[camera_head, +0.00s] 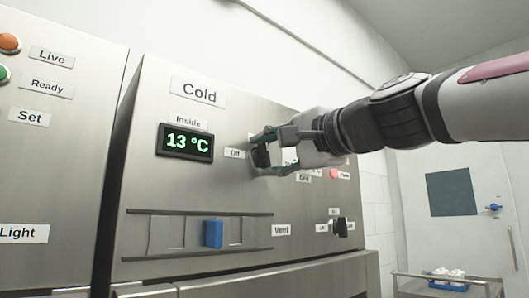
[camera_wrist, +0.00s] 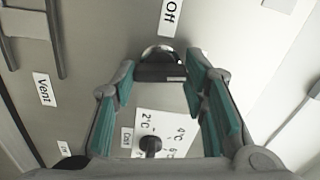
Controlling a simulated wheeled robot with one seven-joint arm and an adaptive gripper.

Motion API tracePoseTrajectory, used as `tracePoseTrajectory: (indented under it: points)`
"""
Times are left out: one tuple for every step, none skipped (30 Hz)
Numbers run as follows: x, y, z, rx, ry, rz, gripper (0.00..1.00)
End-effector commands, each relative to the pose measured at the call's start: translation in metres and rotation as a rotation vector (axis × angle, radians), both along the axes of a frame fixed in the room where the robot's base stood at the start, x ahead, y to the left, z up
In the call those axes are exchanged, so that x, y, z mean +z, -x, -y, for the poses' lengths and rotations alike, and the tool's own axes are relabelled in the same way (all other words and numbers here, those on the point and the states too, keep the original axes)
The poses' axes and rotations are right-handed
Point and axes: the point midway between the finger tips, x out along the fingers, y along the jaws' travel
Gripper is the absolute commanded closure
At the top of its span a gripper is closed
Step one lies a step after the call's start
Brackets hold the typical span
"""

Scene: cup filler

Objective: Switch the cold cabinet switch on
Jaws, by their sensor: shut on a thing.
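The cold cabinet (camera_head: 145,110) bears a "Cold" label and a green display (camera_head: 186,142) reading 13 °C. Its black switch knob (camera_wrist: 161,71), on a silver round base, sits beside an "Off" label (camera_wrist: 171,16) in the wrist view. In the head view that label (camera_head: 235,153) is left of the knob. My gripper (camera_head: 264,155) is at the panel, with teal finger pads on either side of the knob, shut on it. The gripper hides much of the switch and whatever is printed on its other side in the head view.
A dial (camera_wrist: 151,146) with temperature marks lies close by the switch. Below are a blue vent slider (camera_head: 213,234), a small black knob (camera_head: 341,227) and a red button or lamp (camera_head: 334,173). A door (camera_head: 455,230) and a trolley (camera_head: 445,286) stand to the right.

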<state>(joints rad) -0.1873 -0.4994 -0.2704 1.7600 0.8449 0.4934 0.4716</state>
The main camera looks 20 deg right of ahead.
Motion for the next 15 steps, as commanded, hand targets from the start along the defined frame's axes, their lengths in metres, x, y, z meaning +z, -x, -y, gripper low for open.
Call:
tracePoseTrajectory:
  points:
    - [-0.0013, -0.0002, 0.0001, 0.000, -0.027, -0.014, 0.88]
    - [-0.0013, -0.0002, 0.0000, 0.000, -0.045, -0.019, 0.88]
    - [-0.0013, -0.0002, -0.0001, 0.001, -0.066, -0.026, 0.88]
    - [-0.0014, -0.0002, -0.0002, 0.001, -0.080, -0.031, 0.88]
    - [-0.0016, -0.0002, -0.0003, 0.001, -0.095, -0.035, 0.88]
    - [-0.0017, -0.0002, -0.0004, 0.001, -0.110, -0.041, 0.88]
    - [-0.0018, -0.0003, -0.0005, 0.001, -0.121, -0.045, 0.88]
    - [-0.0019, -0.0002, -0.0006, 0.001, -0.132, -0.049, 0.88]
    - [-0.0019, -0.0002, -0.0006, 0.001, -0.144, -0.052, 0.88]
    - [-0.0020, -0.0003, -0.0007, 0.002, -0.152, -0.054, 0.88]
    - [-0.0020, -0.0003, -0.0007, 0.002, -0.158, -0.056, 0.88]
    - [-0.0021, -0.0003, -0.0007, 0.002, -0.167, -0.059, 0.88]
    - [-0.0022, -0.0003, -0.0006, 0.002, -0.171, -0.061, 0.88]
    - [-0.0022, -0.0003, -0.0006, 0.002, -0.175, -0.063, 0.88]
    - [-0.0023, -0.0003, -0.0006, 0.002, -0.180, -0.064, 0.88]
